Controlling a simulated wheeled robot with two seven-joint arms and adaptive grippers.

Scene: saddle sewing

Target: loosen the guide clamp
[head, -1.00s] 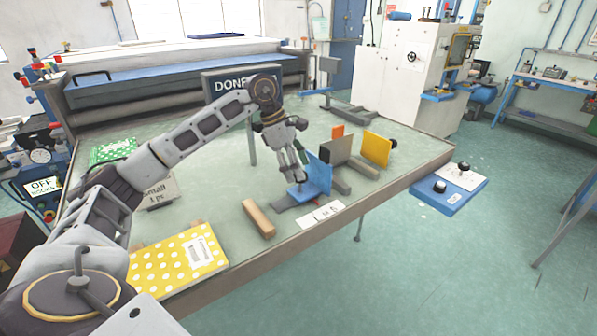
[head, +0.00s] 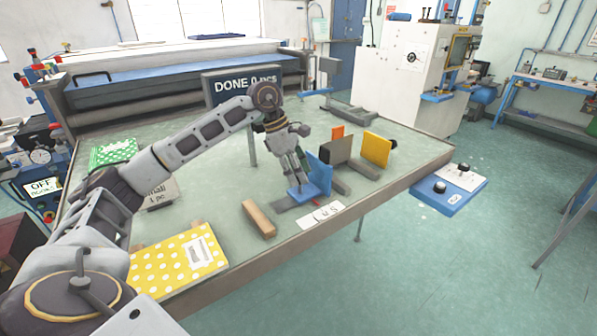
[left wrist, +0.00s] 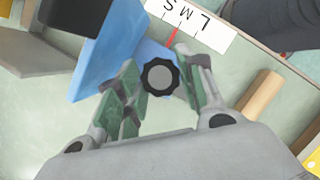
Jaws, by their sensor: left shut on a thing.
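The guide clamp shows in the left wrist view as a black round knob (left wrist: 160,77) with a grey cap. It belongs to the blue guide (head: 319,176), whose upright plate and foot also show in the left wrist view (left wrist: 112,50). My left gripper (head: 300,181) reaches down at the guide's near side. In the left wrist view my left gripper's fingers (left wrist: 158,88) stand on both sides of the knob and are shut on it. In the head view the fingers hide most of the knob. My right gripper is not in view.
A white size label (head: 321,214) lies at the table's front edge. A wooden block (head: 258,218) and a yellow dotted book (head: 180,264) lie to the left. A grey block (head: 338,149) and a yellow plate (head: 376,149) stand right of the guide.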

